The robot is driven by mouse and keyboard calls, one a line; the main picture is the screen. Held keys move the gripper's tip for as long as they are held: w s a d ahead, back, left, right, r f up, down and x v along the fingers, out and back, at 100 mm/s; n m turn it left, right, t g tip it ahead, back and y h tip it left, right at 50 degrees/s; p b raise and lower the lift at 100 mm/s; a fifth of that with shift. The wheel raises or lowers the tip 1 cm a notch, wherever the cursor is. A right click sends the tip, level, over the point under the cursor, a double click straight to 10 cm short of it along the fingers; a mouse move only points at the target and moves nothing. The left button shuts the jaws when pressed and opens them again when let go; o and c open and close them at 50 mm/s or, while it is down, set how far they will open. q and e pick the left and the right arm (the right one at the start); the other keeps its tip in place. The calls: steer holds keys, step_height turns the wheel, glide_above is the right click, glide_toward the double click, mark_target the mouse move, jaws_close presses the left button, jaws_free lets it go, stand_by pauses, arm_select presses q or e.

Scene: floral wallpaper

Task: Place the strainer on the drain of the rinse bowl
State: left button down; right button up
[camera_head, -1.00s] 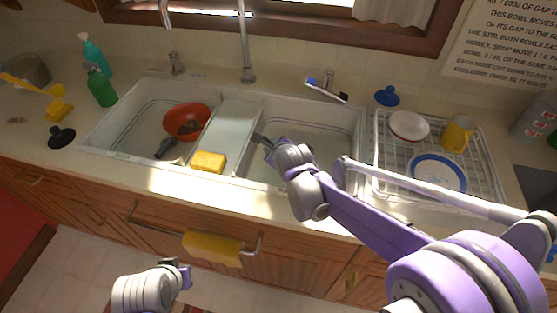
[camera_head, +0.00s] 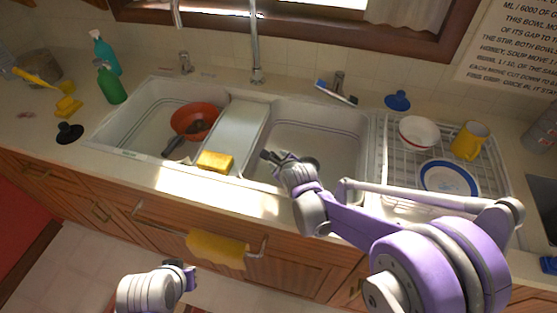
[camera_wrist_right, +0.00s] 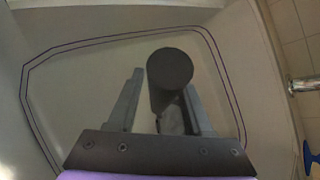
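My right gripper (camera_head: 268,155) is low over the right-hand sink bowl (camera_head: 345,135), on its left side. In the right wrist view its fingers (camera_wrist_right: 162,85) are apart, with a dark cylinder (camera_wrist_right: 170,72) between them. I cannot tell whether they grip it, or whether it is part of the strainer. A round dark shape (camera_head: 312,163), possibly the drain, shows partly behind the gripper. A black knobbed disc (camera_head: 68,133) lies on the left counter and a blue one (camera_head: 397,100) behind the sink. Neither is clearly the strainer. My left gripper (camera_head: 182,276) is in front of the cabinets, away from the sink.
A divider (camera_head: 240,130) separates the bowls, with a yellow sponge (camera_head: 215,161) at its front. A red pan (camera_head: 195,121) lies in the left bowl. The faucet (camera_head: 256,50) rises behind the divider. A dish rack (camera_head: 391,155) stands to the right.

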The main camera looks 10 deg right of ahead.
steer(key=shift+o, duration=0.2)
steer(key=shift+r, duration=0.1)
steer(key=shift+s+r, duration=0.1)
steer(key=shift+r, duration=0.1)
steer(key=p+v, duration=0.1)
steer(key=v, duration=1)
steer(key=shift+s, duration=0.35)
steer(key=shift+d+r, duration=0.15)
